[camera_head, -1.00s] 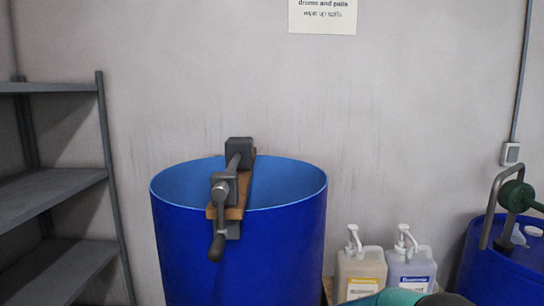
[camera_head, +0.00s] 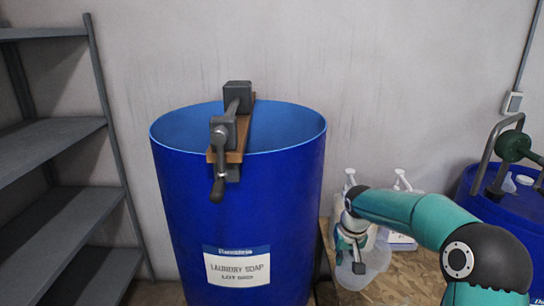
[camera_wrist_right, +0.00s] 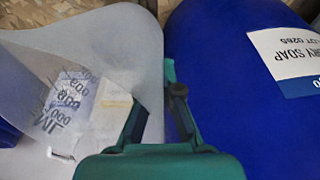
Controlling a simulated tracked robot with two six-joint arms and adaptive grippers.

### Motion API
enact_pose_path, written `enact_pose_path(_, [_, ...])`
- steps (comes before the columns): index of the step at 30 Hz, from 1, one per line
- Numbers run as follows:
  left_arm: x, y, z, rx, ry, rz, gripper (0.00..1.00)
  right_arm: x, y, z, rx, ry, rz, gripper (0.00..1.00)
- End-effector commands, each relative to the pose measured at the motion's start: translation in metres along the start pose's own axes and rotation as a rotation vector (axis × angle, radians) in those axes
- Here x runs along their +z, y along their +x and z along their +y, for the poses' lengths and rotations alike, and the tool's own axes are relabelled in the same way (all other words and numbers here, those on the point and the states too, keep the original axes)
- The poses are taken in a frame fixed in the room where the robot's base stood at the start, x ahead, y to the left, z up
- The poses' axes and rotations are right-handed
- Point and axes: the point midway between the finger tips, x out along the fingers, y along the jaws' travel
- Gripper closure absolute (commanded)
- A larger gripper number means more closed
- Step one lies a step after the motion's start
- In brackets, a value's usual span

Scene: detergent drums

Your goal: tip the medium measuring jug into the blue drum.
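The blue drum (camera_head: 240,215) stands in the middle of the head view, open at the top, with a label reading LAUNDRY SOAP. It fills the right of the wrist view (camera_wrist_right: 235,100). A translucent measuring jug (camera_head: 375,262) stands on a wooden surface right of the drum, partly hidden by my right gripper (camera_head: 350,250). In the wrist view the jug (camera_wrist_right: 110,40) is at left, with upside-down graduations. My right gripper (camera_wrist_right: 165,90) has its fingers at the jug's edge beside the drum; whether they are closed on it is unclear. My left gripper is not in view.
A wooden board with a crank clamp (camera_head: 232,140) lies across the drum's rim. Two pump bottles (camera_head: 402,182) stand behind my right arm. Another blue drum (camera_head: 490,205) with a green-handled pump is at right. Grey shelves (camera_head: 60,140) stand at left. The wooden top (camera_head: 400,288) has bare room.

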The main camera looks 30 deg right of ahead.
Motion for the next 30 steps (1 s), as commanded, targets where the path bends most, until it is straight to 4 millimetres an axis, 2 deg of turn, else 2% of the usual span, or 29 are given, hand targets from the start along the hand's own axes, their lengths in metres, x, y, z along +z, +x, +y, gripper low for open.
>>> enact_pose_path(1, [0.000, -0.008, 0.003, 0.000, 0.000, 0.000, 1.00, -0.015, -0.025, 0.003, 0.005, 0.038, 0.019, 1.00])
enact_pose_path(6, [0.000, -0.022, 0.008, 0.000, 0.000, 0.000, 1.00, -0.047, -0.091, 0.011, 0.025, 0.159, 0.056, 1.00])
enact_pose_path(12, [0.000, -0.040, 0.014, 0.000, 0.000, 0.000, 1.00, -0.076, -0.171, 0.018, 0.046, 0.271, 0.099, 1.00])
enact_pose_path(19, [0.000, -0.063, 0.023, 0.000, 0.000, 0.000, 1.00, -0.099, -0.265, 0.025, 0.064, 0.360, 0.150, 1.00])
enact_pose_path(23, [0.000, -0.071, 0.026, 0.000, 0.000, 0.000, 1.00, -0.106, -0.299, 0.027, 0.067, 0.378, 0.172, 1.00])
enact_pose_path(27, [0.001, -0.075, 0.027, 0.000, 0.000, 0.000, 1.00, -0.110, -0.316, 0.028, 0.069, 0.384, 0.184, 1.00])
enact_pose_path(30, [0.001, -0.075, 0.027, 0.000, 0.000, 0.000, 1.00, -0.111, -0.320, 0.028, 0.070, 0.383, 0.188, 1.00])
